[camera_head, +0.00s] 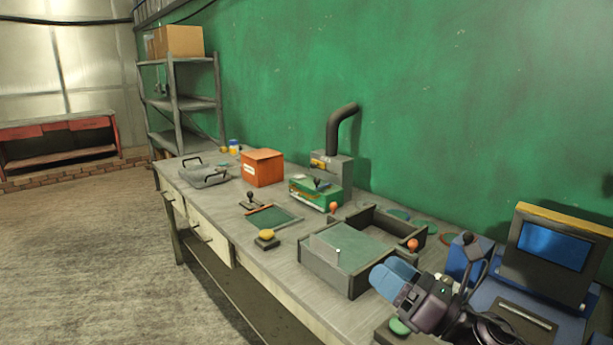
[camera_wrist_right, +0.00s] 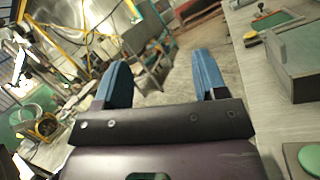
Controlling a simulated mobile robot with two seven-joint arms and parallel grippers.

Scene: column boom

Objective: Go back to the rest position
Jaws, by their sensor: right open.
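My right gripper (camera_head: 396,277) shows at the lower right of the head view, above the front part of the workbench (camera_head: 228,222). Its two blue fingers point left, toward the grey divided tray. In the right wrist view the fingers (camera_wrist_right: 162,85) stand wide apart with nothing between them, and beyond them are floor and distant furniture. The gripper is open and empty. My left gripper is in neither view.
A grey divided tray (camera_head: 355,284) stands just beyond the right gripper. A blue-screened console (camera_head: 553,247) is at the right. A yellow button (camera_head: 267,234), orange box (camera_head: 262,168) and green box (camera_head: 316,191) sit further along. The floor (camera_head: 90,240) at left is clear.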

